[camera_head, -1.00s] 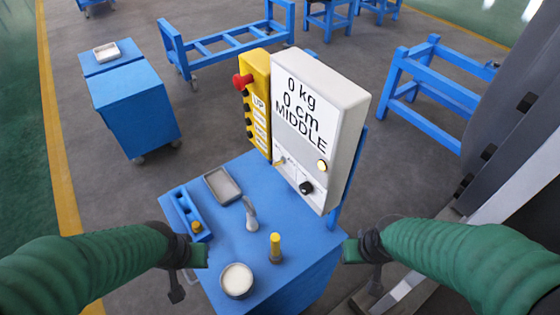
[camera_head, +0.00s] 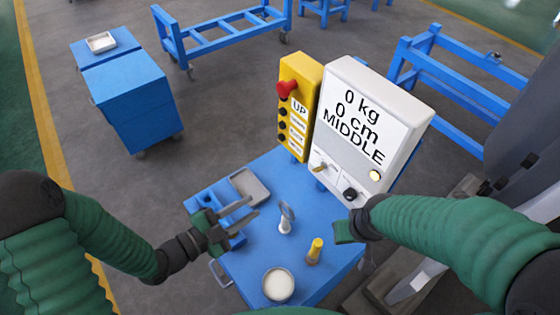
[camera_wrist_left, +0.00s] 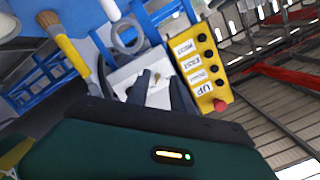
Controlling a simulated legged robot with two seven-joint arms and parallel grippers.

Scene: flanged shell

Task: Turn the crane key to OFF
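The white control box (camera_head: 372,115) stands at the back of the blue table and reads "0 kg, 0 cm, MIDDLE". Its lower panel bears a small brass-coloured key (camera_head: 322,166) at the left and a black knob (camera_head: 350,194). The key also shows in the left wrist view (camera_wrist_left: 157,76), beyond my fingers. My left gripper (camera_head: 253,205) is open and empty over the table, left of and apart from the key. Its two dark fingers show apart in the wrist view (camera_wrist_left: 158,78). My right gripper (camera_head: 345,231) is near the table's right side; its fingers are hidden.
The yellow button box (camera_head: 299,105) with a red stop button (camera_head: 287,89) stands left of the control box. On the table are a grey tray (camera_head: 250,187), a round dish (camera_head: 278,285), a yellow-handled brush (camera_head: 314,250) and a white-handled tool (camera_head: 285,220).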

